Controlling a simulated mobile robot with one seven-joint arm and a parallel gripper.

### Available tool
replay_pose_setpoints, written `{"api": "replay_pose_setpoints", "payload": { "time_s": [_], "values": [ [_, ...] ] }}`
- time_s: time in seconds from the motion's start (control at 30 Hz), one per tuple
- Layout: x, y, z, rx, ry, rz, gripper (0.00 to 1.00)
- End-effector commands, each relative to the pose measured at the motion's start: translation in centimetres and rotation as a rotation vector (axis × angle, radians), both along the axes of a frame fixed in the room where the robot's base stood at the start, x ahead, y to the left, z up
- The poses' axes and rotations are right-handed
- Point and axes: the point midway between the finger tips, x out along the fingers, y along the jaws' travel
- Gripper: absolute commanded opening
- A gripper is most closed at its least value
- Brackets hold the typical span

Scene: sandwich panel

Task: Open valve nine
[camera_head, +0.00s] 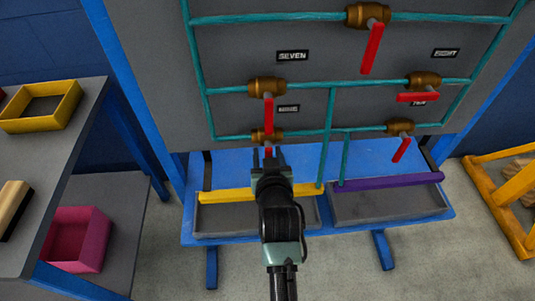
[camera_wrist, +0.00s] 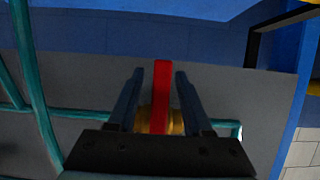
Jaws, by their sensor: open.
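The valve under the small label that seems to read NINE (camera_head: 287,108) has a brass body (camera_head: 261,135) on the lowest teal pipe at the left. Its red handle (camera_head: 268,151) points down, across the pipe. My gripper (camera_head: 269,158) is right in front of this handle and hides part of it. In the wrist view the red handle (camera_wrist: 162,85) stands between the two spread fingers of my gripper (camera_wrist: 158,75). Gaps show on both sides of the handle. The brass body (camera_wrist: 176,122) is partly hidden behind the gripper.
Valve seven (camera_head: 267,87) sits just above, its red handle hanging down. Another valve (camera_head: 400,125) is to the right on the same pipe level. A blue bench (camera_head: 375,155) with a yellow bar (camera_head: 225,196) and purple bar (camera_head: 388,184) lies below the panel.

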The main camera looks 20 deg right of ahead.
Motion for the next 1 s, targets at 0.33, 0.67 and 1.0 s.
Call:
{"api": "replay_pose_setpoints", "payload": {
  "time_s": [0.33,0.67,1.0],
  "values": [
    [0.01,-0.02,0.01,0.0,0.0,0.0,0.28],
    [-0.02,-0.01,-0.01,0.0,0.0,0.0,0.0],
    [-0.02,0.01,-0.02,0.0,0.001,0.0,0.0]
  ]
}}
